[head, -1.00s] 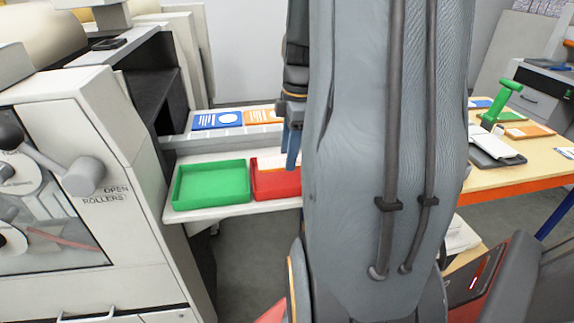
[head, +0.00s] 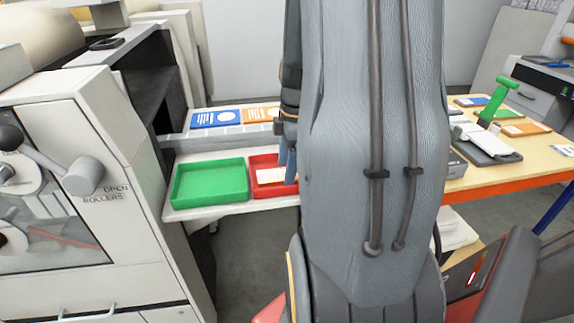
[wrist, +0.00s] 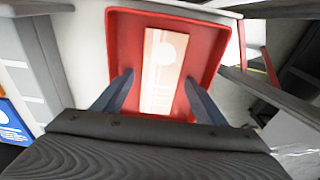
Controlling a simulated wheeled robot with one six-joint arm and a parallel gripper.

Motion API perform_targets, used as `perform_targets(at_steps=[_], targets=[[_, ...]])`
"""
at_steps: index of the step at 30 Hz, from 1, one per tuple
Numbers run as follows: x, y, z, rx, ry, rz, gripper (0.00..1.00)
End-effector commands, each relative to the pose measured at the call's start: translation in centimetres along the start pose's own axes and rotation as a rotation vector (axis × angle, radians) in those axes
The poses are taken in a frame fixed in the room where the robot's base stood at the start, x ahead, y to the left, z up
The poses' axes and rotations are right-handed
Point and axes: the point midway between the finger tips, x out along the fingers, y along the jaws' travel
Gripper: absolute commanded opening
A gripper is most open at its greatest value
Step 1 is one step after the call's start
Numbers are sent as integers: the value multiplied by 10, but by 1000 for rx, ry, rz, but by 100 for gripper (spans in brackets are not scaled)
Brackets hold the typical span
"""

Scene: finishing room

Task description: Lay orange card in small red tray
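The red tray (head: 262,190) sits on the white shelf, right of the green tray, partly hidden by my arm in the head view. In the wrist view, the red tray (wrist: 122,40) fills the upper middle. A pale orange card (wrist: 163,75) with a white circle appears to lie flat inside it, its long side running away from me. In the head view the card (head: 270,175) shows as a pale strip. My gripper (wrist: 160,82) is open, with one finger on each side of the card. A gap shows at the left finger; contact on the right is unclear.
A green tray (head: 209,184) stands empty on the left. Behind are a blue card (head: 216,119) and another orange card (head: 261,115) in a rack. The machine (head: 60,200) flanks the shelf on the left; a wooden table (head: 482,180) stands right.

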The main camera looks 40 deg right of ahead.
Motion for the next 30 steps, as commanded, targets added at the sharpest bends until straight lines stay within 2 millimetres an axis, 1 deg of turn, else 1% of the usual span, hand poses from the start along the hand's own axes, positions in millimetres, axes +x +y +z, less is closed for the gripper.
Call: perform_targets(at_steps=[7, 11, 14, 24, 27, 30], targets=[[-1, 0, 0, 0, 0, 0, 65], [-8, 1, 0, -1, 0, 2, 65], [-21, 1, 0, -1, 0, 4, 65], [-89, 1, 0, -1, -1, 5, 65], [-104, 1, 0, 0, -1, 5, 65], [-115, 1, 0, 1, 0, 2, 65]])
